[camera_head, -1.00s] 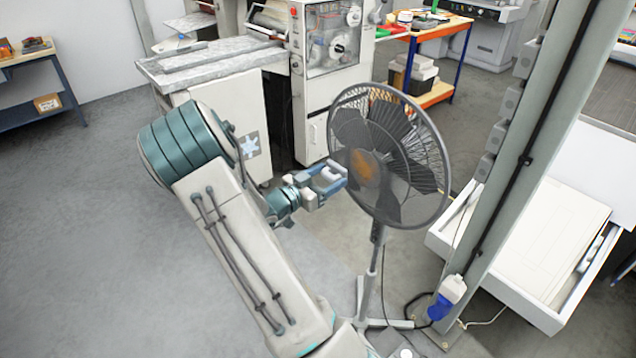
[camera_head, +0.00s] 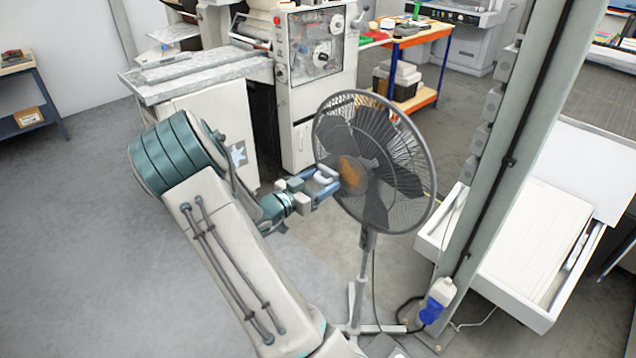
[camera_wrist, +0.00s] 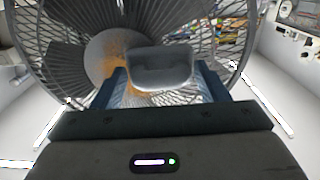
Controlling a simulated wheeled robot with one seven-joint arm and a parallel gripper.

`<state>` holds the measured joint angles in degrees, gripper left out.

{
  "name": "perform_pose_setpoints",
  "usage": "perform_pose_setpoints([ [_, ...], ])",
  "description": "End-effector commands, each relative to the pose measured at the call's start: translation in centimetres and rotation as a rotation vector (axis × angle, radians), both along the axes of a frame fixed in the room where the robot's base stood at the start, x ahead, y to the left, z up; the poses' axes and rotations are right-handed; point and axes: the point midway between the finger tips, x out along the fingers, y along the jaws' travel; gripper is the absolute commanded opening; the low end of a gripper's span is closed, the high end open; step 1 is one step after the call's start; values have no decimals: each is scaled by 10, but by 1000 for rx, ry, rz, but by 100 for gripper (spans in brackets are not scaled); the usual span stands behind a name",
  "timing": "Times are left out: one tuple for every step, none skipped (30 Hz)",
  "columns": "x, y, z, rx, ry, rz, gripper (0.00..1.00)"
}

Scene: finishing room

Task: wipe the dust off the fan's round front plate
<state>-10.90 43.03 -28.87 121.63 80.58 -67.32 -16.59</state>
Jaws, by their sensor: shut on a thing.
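The pedestal fan (camera_head: 395,190) stands upright in the middle of the head view, its wire guard facing my arm. Its round front plate (camera_head: 350,172) carries orange-brown dust. In the wrist view the plate (camera_wrist: 104,58) shows dust along its right and lower parts. My gripper (camera_head: 325,180) is shut on a pale grey rounded pad (camera_wrist: 160,68), held between the two blue fingers. The pad is in front of the plate's right edge in the wrist view and hides part of it. I cannot tell whether the pad touches the plate.
A grey post (camera_head: 510,150) with cables stands to the right of the fan. An open white drawer (camera_head: 530,245) is beyond it. A printing machine (camera_head: 310,60) and a workbench (camera_head: 420,35) stand behind. The floor at left is clear.

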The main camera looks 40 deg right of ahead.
Motion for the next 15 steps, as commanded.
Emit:
perform_pose_setpoints([
  [0,-1,0,0,0,-1,49],
  [0,-2,0,-1,-1,-1,49],
  [0,-2,0,-1,-1,-1,49],
  [0,-3,0,-1,-1,-1,49],
  [0,-4,0,-1,-1,-1,49],
  [0,-4,0,-1,-1,-1,49],
  [0,-5,0,-1,-1,-1,49],
  [0,-6,0,-1,-1,-1,49],
  [1,-6,0,-1,-1,-1,49],
  [1,-7,0,-1,-1,-1,49],
  [1,-8,0,-1,-1,-1,49],
  [1,-8,0,-1,-1,-1,49],
  [1,-9,0,-1,-1,0,49],
  [1,-9,0,-1,-1,0,49],
  [1,-10,0,-1,-1,0,49],
])
